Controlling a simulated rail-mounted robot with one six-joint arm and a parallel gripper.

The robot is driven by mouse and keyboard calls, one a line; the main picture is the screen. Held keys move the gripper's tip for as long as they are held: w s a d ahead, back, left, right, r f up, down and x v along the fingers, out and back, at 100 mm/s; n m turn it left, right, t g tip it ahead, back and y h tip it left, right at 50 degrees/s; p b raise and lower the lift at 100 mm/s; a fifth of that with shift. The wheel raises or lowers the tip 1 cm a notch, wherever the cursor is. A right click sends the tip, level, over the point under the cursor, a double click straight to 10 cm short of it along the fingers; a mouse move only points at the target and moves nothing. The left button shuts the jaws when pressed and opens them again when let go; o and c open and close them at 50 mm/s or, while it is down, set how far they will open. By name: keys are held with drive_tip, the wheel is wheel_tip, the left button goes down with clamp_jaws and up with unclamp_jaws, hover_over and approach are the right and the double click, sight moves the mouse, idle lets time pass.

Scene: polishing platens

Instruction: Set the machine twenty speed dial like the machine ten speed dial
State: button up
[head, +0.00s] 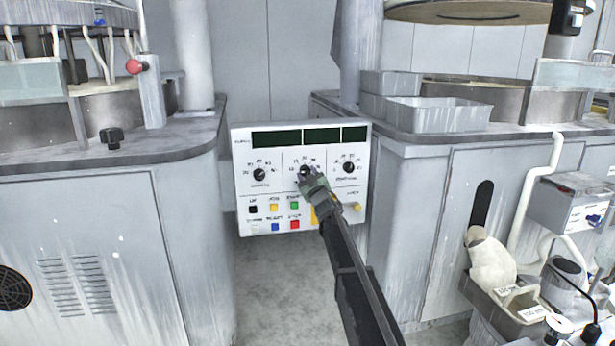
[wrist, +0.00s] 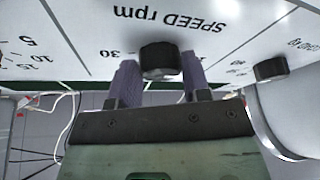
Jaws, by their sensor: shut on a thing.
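A white control panel (head: 240,195) stands between two grey machine cabinets, with three black dials in a row. The middle one is the speed dial (head: 303,169); in the wrist view its black knob (wrist: 160,57) sits below the upside-down words "SPEED rpm", with a "30" mark to its left. My gripper (head: 309,177) reaches the panel from below. Its two purple-grey fingers (wrist: 160,72) are shut on the knob, one on each side. The knob's pointer and most of its scale are hidden. No machine number is readable on the panel, and a second speed dial cannot be made out.
The left dial (head: 260,174) and right dial (head: 348,167) flank the speed dial closely. Coloured buttons (head: 273,208) lie below, partly behind my arm. Grey trays (head: 437,115) stand on the right cabinet. A bin with a cloth (head: 490,262) stands at lower right.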

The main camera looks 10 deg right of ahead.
drive_tip(key=o, duration=0.9)
drive_tip(key=b+v, duration=0.3)
drive_tip(key=v, duration=0.7)
drive_tip(key=shift+s+d+f+b, duration=0.1)
drive_tip(key=shift+s+f+b, duration=0.05)
drive_tip(key=shift+s+b, duration=0.25)
drive_tip(key=shift+w, duration=0.1)
